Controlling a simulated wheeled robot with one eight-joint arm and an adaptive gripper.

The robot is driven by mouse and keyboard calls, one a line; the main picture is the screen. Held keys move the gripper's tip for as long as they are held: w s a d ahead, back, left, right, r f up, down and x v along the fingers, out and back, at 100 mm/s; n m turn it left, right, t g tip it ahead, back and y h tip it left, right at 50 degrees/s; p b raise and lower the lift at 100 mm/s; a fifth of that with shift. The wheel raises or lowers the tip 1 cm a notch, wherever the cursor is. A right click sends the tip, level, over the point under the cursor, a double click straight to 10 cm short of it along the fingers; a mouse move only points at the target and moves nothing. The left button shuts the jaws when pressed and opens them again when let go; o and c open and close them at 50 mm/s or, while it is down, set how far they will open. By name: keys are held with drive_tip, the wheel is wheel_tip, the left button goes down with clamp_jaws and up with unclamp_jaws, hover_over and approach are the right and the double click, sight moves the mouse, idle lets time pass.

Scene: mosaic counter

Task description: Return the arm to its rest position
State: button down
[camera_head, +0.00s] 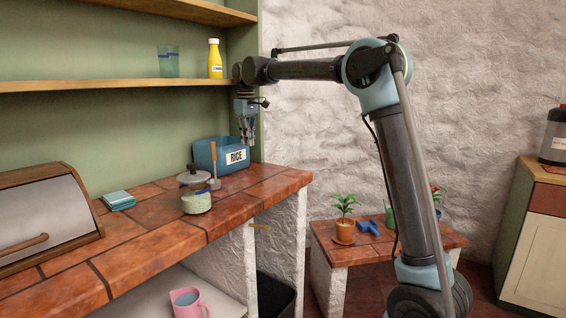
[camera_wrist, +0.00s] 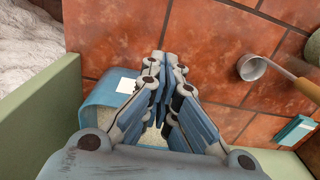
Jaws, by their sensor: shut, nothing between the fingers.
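My arm reaches up from the right and over toward the shelf unit in the head view. My gripper (camera_head: 247,142) points down and hangs just above the blue bin labelled RICE (camera_head: 207,157). In the wrist view my gripper (camera_wrist: 164,58) has its fingertips together with nothing between them. Behind the fingers in that view are the blue bin (camera_wrist: 98,101), its pale grainy contents, and red-brown tiles. I cannot tell exactly how far the fingertips are from the bin rim.
On the tiled counter (camera_head: 150,240) stand a scoop with a wooden handle (camera_head: 213,162), a lidded jar (camera_head: 196,203), a teal box (camera_head: 118,200) and a bread box (camera_head: 45,215). A shelf (camera_head: 120,85) above holds a glass (camera_head: 168,62) and a yellow bottle (camera_head: 215,60). A pink mug (camera_head: 186,302) sits below.

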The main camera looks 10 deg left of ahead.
drive_tip(key=s+d+f+m, duration=0.1)
drive_tip(key=s+d+m, duration=0.1)
drive_tip(key=d, duration=1)
drive_tip(key=s+d+f+m+t, duration=0.1)
drive_tip(key=s+d+f+m, duration=0.15)
drive_tip(key=d, duration=0.95)
drive_tip(key=s+d+f+m, duration=0.1)
drive_tip(key=s+d+m, duration=0.1)
drive_tip(key=d, duration=1)
drive_tip(key=s+d+f+m, duration=0.3)
drive_tip(key=s+d+f, duration=0.6)
drive_tip(key=s+f, duration=0.2)
drive_tip(key=s+d+f+m+t, duration=0.1)
drive_tip(key=s+d+f+m, duration=0.2)
drive_tip(key=s+d+f, duration=0.7)
wheel_tip(320, 180, down, 3)
drive_tip(key=shift+s+d+r+m, duration=0.1)
drive_tip(key=shift+s+d+m, duration=0.2)
drive_tip(key=shift+s, duration=0.65)
